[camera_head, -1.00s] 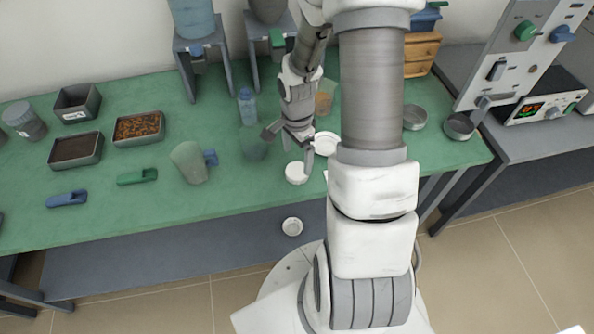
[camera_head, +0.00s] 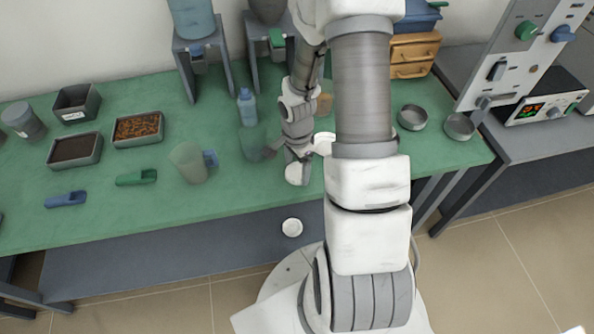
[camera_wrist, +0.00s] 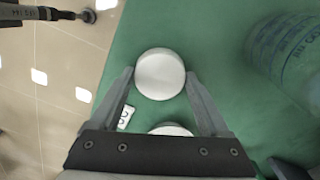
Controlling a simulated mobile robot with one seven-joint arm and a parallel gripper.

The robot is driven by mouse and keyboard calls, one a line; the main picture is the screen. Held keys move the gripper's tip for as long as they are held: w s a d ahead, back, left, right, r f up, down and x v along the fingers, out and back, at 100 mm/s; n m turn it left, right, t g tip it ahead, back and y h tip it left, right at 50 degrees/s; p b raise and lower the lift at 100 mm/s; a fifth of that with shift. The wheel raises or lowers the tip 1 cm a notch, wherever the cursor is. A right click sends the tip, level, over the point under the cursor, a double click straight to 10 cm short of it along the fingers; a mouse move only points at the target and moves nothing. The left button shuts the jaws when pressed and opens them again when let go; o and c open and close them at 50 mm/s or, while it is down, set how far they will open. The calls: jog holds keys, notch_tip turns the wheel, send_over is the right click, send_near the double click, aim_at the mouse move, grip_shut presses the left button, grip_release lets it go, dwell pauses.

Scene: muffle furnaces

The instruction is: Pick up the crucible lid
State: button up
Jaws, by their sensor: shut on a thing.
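A white round crucible lid (camera_wrist: 160,74) shows in the wrist view as a smooth disc between my two fingertips. My gripper (camera_wrist: 160,76) is shut on it, with one finger at each side. In the head view, my gripper (camera_head: 298,170) is low over the table's front part, at the white round piece (camera_head: 296,174). The fingers partly cover it there. I cannot tell whether a crucible is under the lid, or whether the lid is lifted.
A second white round piece (camera_wrist: 171,130) is partly hidden behind my gripper's body. A jug (camera_head: 190,163) and green scoop (camera_head: 137,177) are left on the green table (camera_head: 240,195).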

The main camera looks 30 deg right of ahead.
jog(key=shift+c, duration=0.8)
